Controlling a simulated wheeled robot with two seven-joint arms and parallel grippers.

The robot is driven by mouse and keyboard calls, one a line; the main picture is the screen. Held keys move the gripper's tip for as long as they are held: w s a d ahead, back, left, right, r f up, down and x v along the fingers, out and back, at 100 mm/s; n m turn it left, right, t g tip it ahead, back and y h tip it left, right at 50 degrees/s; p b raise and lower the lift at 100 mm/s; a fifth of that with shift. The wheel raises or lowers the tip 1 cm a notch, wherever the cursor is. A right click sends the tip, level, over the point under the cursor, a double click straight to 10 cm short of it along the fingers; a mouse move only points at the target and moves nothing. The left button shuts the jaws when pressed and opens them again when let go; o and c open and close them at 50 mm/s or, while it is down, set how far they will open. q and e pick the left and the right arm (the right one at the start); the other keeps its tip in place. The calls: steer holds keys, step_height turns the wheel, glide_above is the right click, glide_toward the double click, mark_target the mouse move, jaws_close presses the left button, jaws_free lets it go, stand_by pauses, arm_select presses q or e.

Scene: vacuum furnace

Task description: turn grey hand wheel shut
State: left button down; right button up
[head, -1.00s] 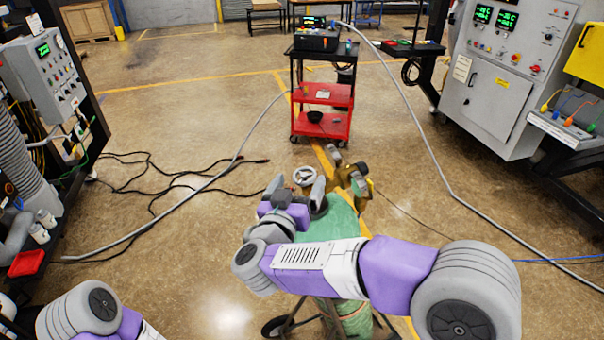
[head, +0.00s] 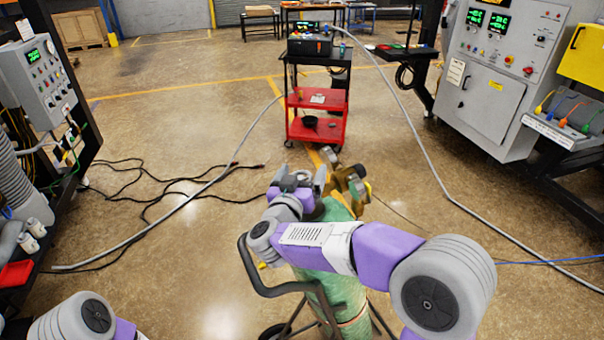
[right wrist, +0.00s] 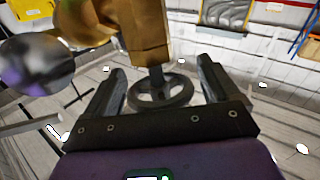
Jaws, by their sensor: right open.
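The grey hand wheel (right wrist: 160,97) shows in the right wrist view, on a stem below a brass valve body (right wrist: 146,35). It lies between the two fingers of my right gripper (right wrist: 160,82), which is open, with a gap visible on both sides of the wheel. In the head view my right gripper (head: 298,180) is at the top of a green gas cylinder (head: 336,211), beside brass fittings (head: 348,181). There the wheel is largely hidden by the gripper. Only part of my left arm shows at the bottom left; its gripper is out of view.
The cylinder stands in a dark cart frame (head: 246,265). A red tool cart (head: 318,128) stands behind it. Grey control cabinets stand left (head: 35,80) and right (head: 492,100). Hoses and black cables lie across the floor, with open floor between.

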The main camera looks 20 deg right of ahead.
steer(key=shift+c, duration=0.2)
steer(key=c, duration=0.9)
steer(key=shift+c, duration=0.2)
steer(key=shift+m+g+h, duration=0.3)
steer(key=shift+h, duration=0.3)
steer(key=m+g+h+p, duration=0.2)
steer(key=m+g+h, duration=0.1)
steer(key=m+h, duration=0.1)
steer(key=shift+s+d, duration=0.1)
steer(key=shift+s, duration=0.05)
steer(key=shift+s+d+m+g+h+p, duration=0.15)
steer(key=shift+m+g+h+p, duration=0.65)
steer(key=shift+m+g, duration=0.6)
steer(key=shift+s+d+m+g+h+p, duration=0.15)
steer(key=shift+m+g+h+p, duration=0.3)
steer(key=shift+m+g+h, duration=0.9)
steer(key=shift+g+y, duration=0.25)
steer(key=shift+g, duration=0.1)
steer(key=o, duration=1)
